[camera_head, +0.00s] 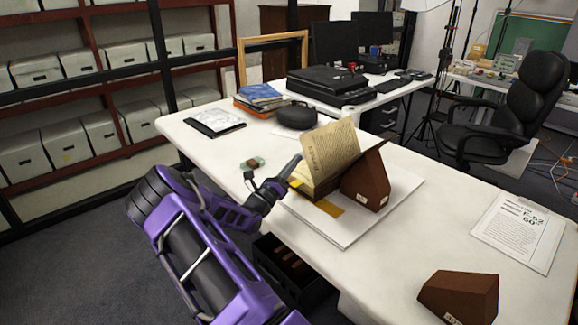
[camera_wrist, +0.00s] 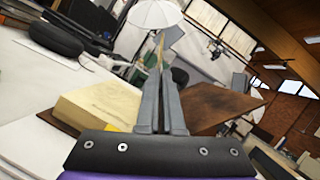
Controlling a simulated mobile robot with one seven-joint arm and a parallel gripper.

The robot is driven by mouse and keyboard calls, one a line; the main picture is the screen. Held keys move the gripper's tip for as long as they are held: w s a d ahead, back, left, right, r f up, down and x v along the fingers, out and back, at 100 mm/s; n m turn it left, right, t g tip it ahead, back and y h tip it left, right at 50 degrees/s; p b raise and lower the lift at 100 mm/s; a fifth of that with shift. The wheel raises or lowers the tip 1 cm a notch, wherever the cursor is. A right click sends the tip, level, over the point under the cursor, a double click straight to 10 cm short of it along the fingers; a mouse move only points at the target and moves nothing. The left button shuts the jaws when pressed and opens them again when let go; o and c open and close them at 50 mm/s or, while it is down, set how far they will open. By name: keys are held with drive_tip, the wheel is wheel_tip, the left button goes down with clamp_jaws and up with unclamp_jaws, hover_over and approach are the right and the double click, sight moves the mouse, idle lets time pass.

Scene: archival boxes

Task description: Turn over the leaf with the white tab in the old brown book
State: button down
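My gripper (camera_head: 297,160) is at the left edge of the raised page. Its fingers (camera_wrist: 160,85) look shut, nearly together; a thin yellowish sliver shows at their tips, and I cannot tell whether it is a held leaf. I cannot make out the white tab.
The white board (camera_head: 400,195) is on the white table. A brown wedge block (camera_head: 460,295) and a printed sheet (camera_head: 518,230) lie to the right.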

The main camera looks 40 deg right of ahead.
drive_tip(key=s+m+g, duration=0.8)
drive_tip(key=s+m, duration=0.2)
drive_tip(key=m, duration=0.7)
drive_tip(key=shift+s+d+r+g+b, duration=0.15)
drive_tip(key=shift+d+g+b, duration=0.15)
drive_tip(key=shift+d+b, duration=0.1)
drive_tip(key=c, duration=1.1)
unclamp_jaws()
drive_tip(key=shift+o, duration=0.2)
drive_tip(key=v, duration=1.7)
drive_tip(key=shift+f, duration=0.4)
